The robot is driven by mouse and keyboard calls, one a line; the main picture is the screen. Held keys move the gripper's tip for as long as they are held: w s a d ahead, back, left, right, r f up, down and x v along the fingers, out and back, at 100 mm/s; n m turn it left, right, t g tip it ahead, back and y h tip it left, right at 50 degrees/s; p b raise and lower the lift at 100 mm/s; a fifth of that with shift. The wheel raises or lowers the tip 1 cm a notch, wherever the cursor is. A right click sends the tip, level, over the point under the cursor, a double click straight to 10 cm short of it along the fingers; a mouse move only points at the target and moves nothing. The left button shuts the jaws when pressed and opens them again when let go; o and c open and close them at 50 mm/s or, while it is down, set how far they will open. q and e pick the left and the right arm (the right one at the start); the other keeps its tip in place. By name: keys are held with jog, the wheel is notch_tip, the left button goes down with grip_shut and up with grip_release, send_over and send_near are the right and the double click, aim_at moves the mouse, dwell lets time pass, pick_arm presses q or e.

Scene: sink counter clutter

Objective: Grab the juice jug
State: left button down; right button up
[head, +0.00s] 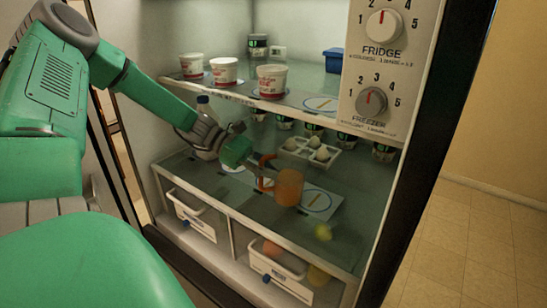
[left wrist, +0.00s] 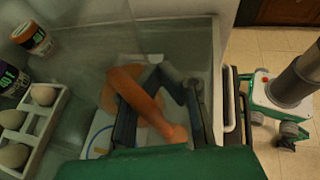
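The juice jug (head: 289,187) is an orange, see-through jug standing upright on the fridge's middle glass shelf. Its orange handle faces left, towards my left gripper. My left gripper (head: 258,163) reaches into the fridge from the left, at the handle. In the left wrist view the orange handle (left wrist: 145,97) runs slantwise between the dark fingers of my left gripper (left wrist: 165,105). The fingers are apart, and I cannot tell whether either touches the handle. The jug's body is partly hidden there by the fingers. My right gripper is in neither view.
An egg tray (head: 313,153) and several small jars stand behind the jug. White-and-red tubs (head: 272,81) stand on the shelf above. White drawers (head: 280,276) are below. The control panel (head: 385,70) is at upper right.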

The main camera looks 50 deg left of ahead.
pick_arm(q)
jog(key=shift+c, duration=2.3)
grip_release()
jog(key=shift+a, duration=0.1)
